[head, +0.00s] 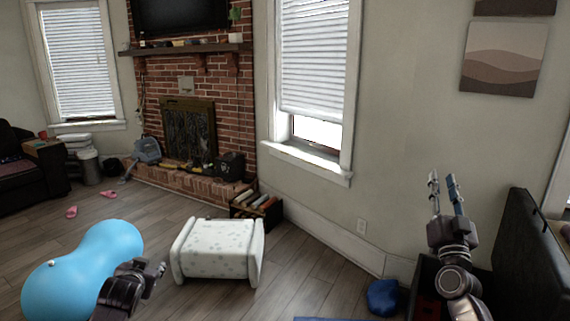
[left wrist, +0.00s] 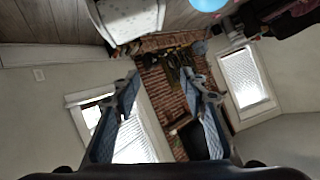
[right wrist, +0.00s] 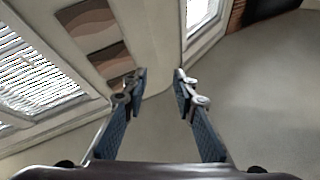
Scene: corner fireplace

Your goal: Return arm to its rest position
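My left gripper (head: 152,272) is low at the lower left in the head view, in front of the blue peanut-shaped ball (head: 85,268). In the left wrist view its fingers (left wrist: 160,82) are apart with nothing between them. My right gripper (head: 443,178) is raised at the right in the head view, with its fingers pointing up in front of the wall. In the right wrist view its fingers (right wrist: 161,78) are apart and empty. Both arms are only partly visible.
A white patterned ottoman (head: 218,250) stands on the wood floor. A dark open chest (head: 525,255) and a blue bag (head: 382,297) are near my right arm. A book crate (head: 257,207) stands by the brick fireplace (head: 190,130). Pink slippers (head: 72,212) lie at the left.

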